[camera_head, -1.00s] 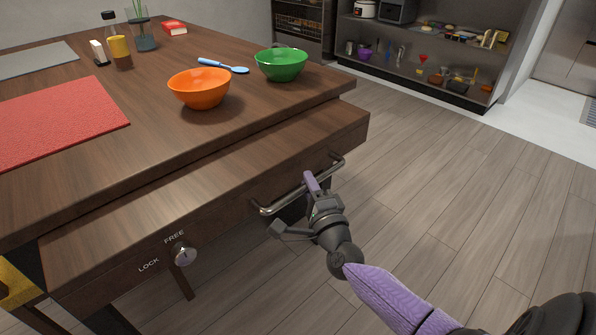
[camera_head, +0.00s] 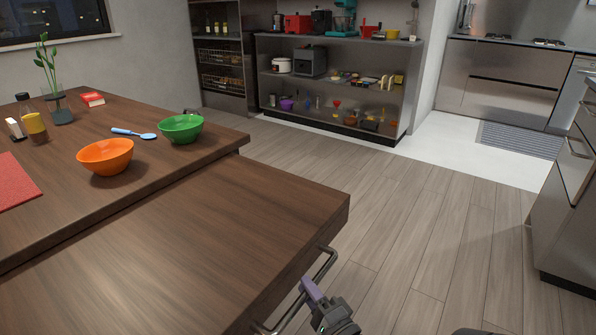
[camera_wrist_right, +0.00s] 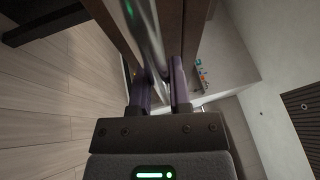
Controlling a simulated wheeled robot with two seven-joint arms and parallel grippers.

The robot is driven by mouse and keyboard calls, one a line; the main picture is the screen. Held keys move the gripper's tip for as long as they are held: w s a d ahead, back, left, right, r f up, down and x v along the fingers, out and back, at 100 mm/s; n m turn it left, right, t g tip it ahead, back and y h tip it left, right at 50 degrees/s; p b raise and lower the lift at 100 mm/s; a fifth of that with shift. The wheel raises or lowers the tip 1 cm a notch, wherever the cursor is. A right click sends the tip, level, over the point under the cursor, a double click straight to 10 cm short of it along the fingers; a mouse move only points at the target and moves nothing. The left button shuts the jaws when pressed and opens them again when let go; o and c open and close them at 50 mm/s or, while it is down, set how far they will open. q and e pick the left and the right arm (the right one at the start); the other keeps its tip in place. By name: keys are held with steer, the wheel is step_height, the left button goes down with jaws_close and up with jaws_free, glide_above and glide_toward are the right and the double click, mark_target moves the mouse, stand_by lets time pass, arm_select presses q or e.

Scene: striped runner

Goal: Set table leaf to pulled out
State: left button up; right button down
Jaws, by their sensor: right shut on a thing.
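The dark wood table leaf (camera_head: 240,225) extends well out from under the main tabletop (camera_head: 205,147) in the head view. A metal bar handle (camera_head: 324,266) runs along its front edge. My right gripper (camera_head: 312,292) is at this handle, at the bottom of the head view. In the right wrist view, its two purple fingers (camera_wrist_right: 160,88) are shut on the metal bar (camera_wrist_right: 148,35), one on each side. The lock knob is out of view. My left gripper is not in view.
An orange bowl (camera_head: 106,156), a green bowl (camera_head: 181,128) and a blue spoon (camera_head: 133,133) stand on the main tabletop. The leaf's top is bare. Open wood floor (camera_head: 410,235) lies to the right, with a steel counter (camera_head: 572,200) at the far right.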

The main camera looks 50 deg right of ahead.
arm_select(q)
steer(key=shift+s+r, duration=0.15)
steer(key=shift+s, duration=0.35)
arm_select(e)
steer(key=shift+s+f, duration=0.15)
steer(key=shift+s, duration=0.55)
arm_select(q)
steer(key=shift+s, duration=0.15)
arm_select(e)
steer(key=c, duration=0.6)
jaws_free()
steer(key=shift+s, duration=0.15)
arm_select(q)
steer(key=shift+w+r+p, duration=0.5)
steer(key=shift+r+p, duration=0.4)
steer(key=shift+p, duration=0.2)
arm_select(e)
steer(key=v, duration=1)
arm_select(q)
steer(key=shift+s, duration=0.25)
